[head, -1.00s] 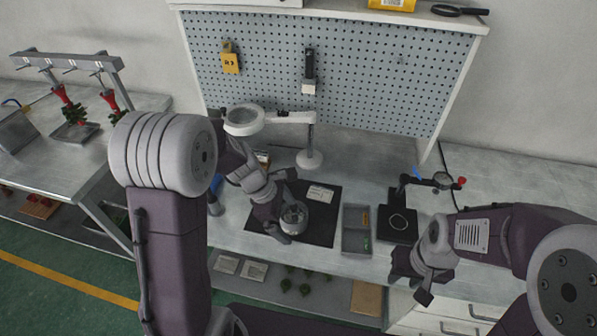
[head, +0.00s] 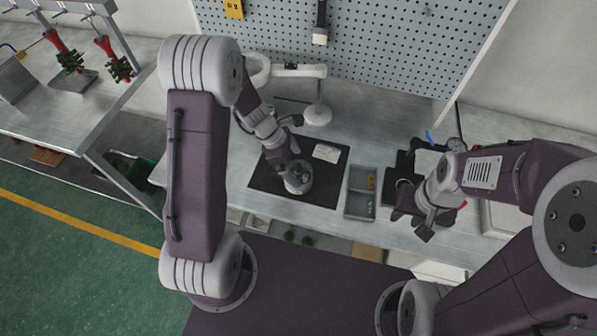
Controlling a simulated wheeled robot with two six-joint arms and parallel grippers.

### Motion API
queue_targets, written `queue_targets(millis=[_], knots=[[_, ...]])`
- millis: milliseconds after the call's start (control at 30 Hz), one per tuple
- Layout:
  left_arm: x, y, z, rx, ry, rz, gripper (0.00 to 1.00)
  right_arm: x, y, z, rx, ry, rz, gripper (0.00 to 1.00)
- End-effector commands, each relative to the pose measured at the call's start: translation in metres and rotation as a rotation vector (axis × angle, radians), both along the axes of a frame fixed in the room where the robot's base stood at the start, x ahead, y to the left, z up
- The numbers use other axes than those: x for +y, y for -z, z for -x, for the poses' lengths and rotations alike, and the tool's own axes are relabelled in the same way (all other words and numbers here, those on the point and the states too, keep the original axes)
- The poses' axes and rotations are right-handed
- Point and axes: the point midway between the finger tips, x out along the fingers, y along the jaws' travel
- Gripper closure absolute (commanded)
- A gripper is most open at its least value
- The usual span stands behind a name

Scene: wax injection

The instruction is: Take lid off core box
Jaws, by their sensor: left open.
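A round grey metal box (head: 299,183), which I take to be the core box, stands on a black mat (head: 268,183) on the workbench. My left gripper (head: 290,171) is open and points down at the box from its upper left, partly covering it. I cannot tell whether its fingers touch the box, and the lid cannot be told apart from the box at this size. My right gripper (head: 411,222) hangs over the bench's front right, away from the box; its jaw opening is unclear.
A white card (head: 327,153) lies on the mat behind the box. A grey divided tray (head: 359,205) with small parts stands right of the mat, and a dark device (head: 404,166) beyond it. A white magnifier lamp (head: 318,114) stands behind the mat. A side table (head: 40,125) is at left.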

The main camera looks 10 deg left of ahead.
Motion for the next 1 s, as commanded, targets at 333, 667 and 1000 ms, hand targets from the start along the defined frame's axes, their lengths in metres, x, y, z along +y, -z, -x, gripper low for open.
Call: queue_targets(millis=[333, 667, 1000], knots=[[-0.011, 0.048, -0.004, 0.001, 0.000, -0.001, 0.00, 0.000, 0.011, 0.000, 0.000, 0.000, 0.000, 0.64], [-0.012, 0.047, -0.004, 0.000, 0.000, 0.000, 0.39, 0.000, 0.010, 0.000, 0.000, 0.000, 0.000, 0.64], [-0.012, 0.043, -0.005, -0.001, 0.001, 0.000, 0.56, 0.000, 0.009, 0.000, 0.000, 0.000, 0.000, 0.64]])
